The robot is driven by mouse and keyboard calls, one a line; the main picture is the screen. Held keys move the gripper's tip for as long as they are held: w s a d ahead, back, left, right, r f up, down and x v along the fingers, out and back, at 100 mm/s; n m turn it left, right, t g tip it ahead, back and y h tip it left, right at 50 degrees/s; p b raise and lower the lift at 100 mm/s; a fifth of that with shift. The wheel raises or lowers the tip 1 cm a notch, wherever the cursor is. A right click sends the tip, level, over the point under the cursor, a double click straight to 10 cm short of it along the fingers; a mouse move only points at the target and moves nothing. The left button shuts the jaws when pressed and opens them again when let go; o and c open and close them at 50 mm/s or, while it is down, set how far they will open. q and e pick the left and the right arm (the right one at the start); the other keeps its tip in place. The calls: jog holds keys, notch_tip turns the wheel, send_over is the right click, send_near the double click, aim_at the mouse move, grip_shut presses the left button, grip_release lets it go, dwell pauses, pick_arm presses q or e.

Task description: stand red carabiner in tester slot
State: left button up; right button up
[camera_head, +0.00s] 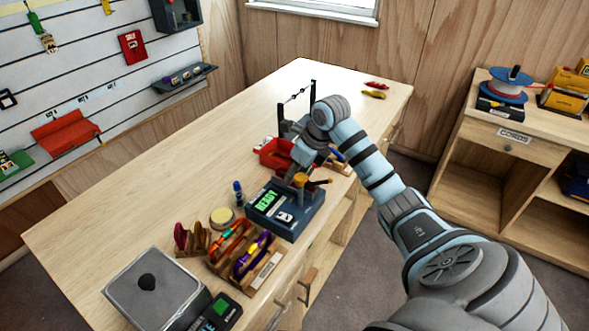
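The tester (284,222) is a dark blue box with a green screen reading READY, near the table's right edge. Yellow-orange parts stand on its back. My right gripper (301,168) points down just behind and above the tester. Its fingertips are small and partly hidden, so I cannot tell whether it is open or holds anything. No carabiner is clear at the slot. A small red piece (377,85), perhaps a carabiner, lies at the table's far end beside a yellow one (373,95). A wooden rack (266,270) in front of the tester holds several coloured carabiners, one reddish. My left gripper is out of view.
A red bin (274,153) stands behind the tester, close to my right arm. A blue marker (238,193) and a round tape roll (222,217) are left of the tester. A grey metal box (152,297) is at the front.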

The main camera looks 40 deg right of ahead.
jog(key=v, duration=1.2)
jog(key=shift+f, duration=0.15)
